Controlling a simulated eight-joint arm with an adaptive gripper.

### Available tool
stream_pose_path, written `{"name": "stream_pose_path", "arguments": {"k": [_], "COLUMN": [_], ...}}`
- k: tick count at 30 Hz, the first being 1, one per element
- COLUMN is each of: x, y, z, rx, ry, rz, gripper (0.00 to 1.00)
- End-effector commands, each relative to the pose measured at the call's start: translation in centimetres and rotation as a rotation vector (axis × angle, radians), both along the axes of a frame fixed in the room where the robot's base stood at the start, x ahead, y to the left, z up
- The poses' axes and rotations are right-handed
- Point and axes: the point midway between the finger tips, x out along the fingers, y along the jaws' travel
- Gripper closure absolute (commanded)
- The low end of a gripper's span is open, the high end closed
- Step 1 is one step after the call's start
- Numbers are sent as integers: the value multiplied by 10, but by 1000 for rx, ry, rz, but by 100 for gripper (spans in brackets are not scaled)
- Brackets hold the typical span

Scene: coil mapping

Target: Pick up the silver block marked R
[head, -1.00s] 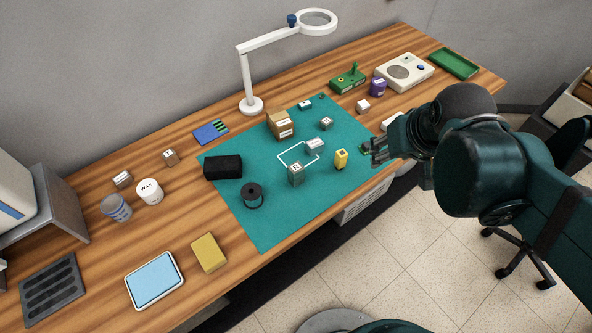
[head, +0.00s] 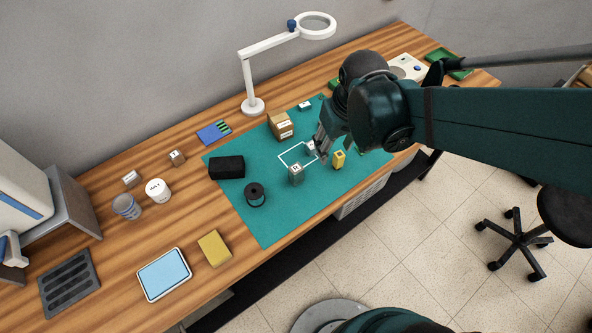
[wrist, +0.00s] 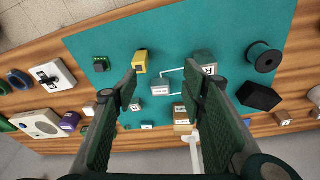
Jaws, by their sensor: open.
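A grey-silver block (head: 296,176) stands on the teal mat (head: 270,215) near the white outline. In the wrist view this block (wrist: 203,58) has a white label with a dark letter that looks like R, partly behind the right finger. A second grey block with a white label (wrist: 163,87) lies by the outline and shows between my fingers. It also shows in the head view (head: 310,147), beside my fingertips. My gripper (head: 321,148) is open and empty above the mat, right of the R-looking block. Its fingers also show in the wrist view (wrist: 160,84).
A yellow block (head: 338,159) stands close to my gripper. A brown box (head: 280,126), a black box (head: 227,167) and a dark spool (head: 255,194) are on the mat. A white magnifier lamp (head: 252,105) rises behind. The mat's front left is clear.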

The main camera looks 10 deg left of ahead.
Motion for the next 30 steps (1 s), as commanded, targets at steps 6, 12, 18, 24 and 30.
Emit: {"name": "stream_pose_path", "arguments": {"k": [6,12,18,24,30], "x": [1,-2,-7,-13,-15], "y": [32,59,85,101,106], "z": [-10,-22,-37,-48,-52], "rx": [-25,-50,-75,-94,-100], "ry": [50,97,141,170,179], "rz": [72,138,199,240,254], "gripper": [59,59,59,59,59]}}
